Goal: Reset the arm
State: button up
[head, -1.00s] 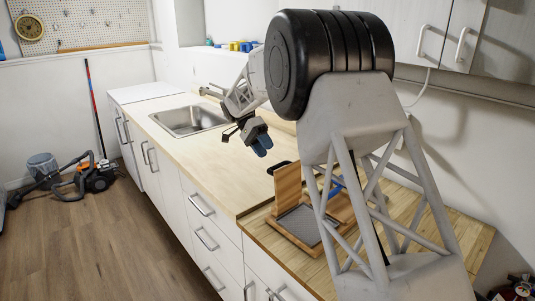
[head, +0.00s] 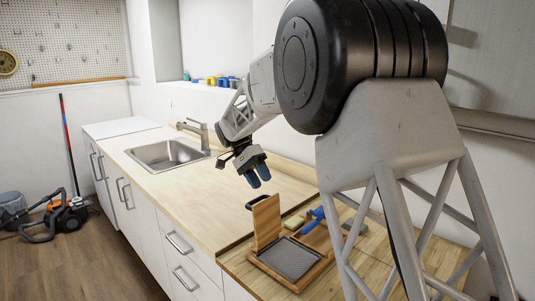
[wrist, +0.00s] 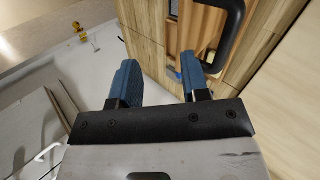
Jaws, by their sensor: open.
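My gripper (head: 256,176) hangs above the wooden counter, its blue fingertips pointing down. It also shows in the wrist view (wrist: 158,82), where the two blue fingers are spread apart with nothing between them. The gripper is above and behind the wooden box with the upright lid, apart from it. My arm's large black joint and lattice link fill the right of the head view.
A wooden box (head: 266,222) with a grey mesh panel (head: 290,258) stands on the counter. A sink (head: 168,155) lies further back. The counter (head: 195,205) between them is clear. A vacuum cleaner (head: 67,217) stands on the floor.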

jog(key=s+d+r+n+t+y, duration=0.2)
jog(key=s+d, duration=0.5)
jog(key=s, duration=0.3)
jog(key=s+d+r+n+t+y, duration=0.1)
jog(key=s+d+r+t+y, duration=0.15)
jog(key=s+d, duration=0.6)
jog(key=s+d+f+n+t, duration=0.1)
jog(key=s+d+f, duration=0.1)
jog(key=s, duration=0.6)
jog(key=s+d+f+n+t+y, duration=0.1)
jog(key=s+f+t, duration=0.1)
jog(key=s, duration=0.7)
jog(key=s+d+f+n+t, duration=0.1)
jog(key=s+d+f+n, duration=0.1)
jog(key=s, duration=0.7)
jog(key=shift+s+d+f+y, duration=0.15)
jog(key=shift+d+f+y, duration=0.2)
jog(key=shift+f, duration=0.5)
